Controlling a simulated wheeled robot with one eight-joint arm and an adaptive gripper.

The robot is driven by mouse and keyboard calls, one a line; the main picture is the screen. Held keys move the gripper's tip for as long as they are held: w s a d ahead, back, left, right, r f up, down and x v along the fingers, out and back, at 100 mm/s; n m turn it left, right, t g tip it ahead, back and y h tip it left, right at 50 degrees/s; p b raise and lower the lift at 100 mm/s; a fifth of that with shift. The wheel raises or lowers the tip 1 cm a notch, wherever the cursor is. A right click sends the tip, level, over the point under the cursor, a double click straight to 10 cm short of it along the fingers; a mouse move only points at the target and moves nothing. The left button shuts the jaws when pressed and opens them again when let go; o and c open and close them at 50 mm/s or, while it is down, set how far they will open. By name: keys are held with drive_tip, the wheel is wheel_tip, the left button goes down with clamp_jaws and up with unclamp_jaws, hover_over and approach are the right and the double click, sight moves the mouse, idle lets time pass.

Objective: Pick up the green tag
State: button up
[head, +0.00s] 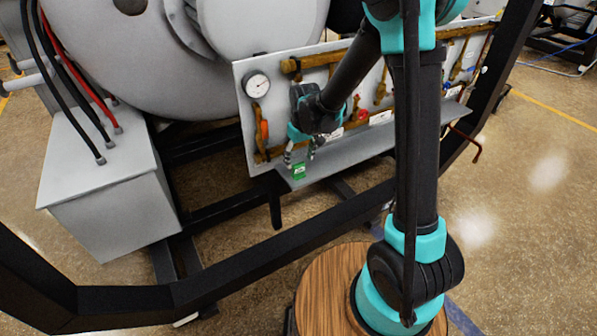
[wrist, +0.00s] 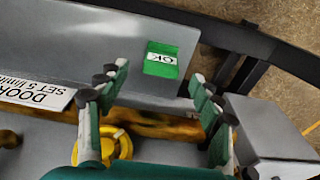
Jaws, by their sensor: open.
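The green tag (head: 298,170) lies on the left end of the grey ledge (head: 350,152) below the gauge panel. In the wrist view the green tag (wrist: 160,66) is a small green block with a white label reading "OK". My gripper (head: 300,155) is just above the tag, pointing down. In the wrist view my gripper (wrist: 157,78) is open, with one finger to each side of the tag's position and nothing held. I cannot tell the exact gap between the fingertips and the tag.
A white "DOOR" sign (wrist: 35,93) lies left of the fingers. The upright panel (head: 248,110) with a gauge (head: 257,84) and brass pipes stands close behind my gripper. A grey box (head: 105,180) stands at left. A black frame rail (head: 270,250) crosses in front.

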sight(299, 164)
drive_tip(key=shift+w+a+f, duration=0.1)
drive_tip(key=shift+f, duration=0.85)
drive_tip(key=shift+w+a+f, duration=0.1)
drive_tip(key=shift+f, duration=0.8)
drive_tip(key=c, duration=1.1)
drive_tip(key=shift+o, duration=0.2)
drive_tip(key=shift+s+d+r, duration=0.15)
drive_tip(key=shift+s+r, duration=0.05)
drive_tip(key=shift+r, duration=0.2)
wheel_tip(299, 164, up, 6)
drive_tip(key=s+d, duration=1.1)
drive_tip(key=s, duration=0.5)
drive_tip(key=shift+s, duration=0.15)
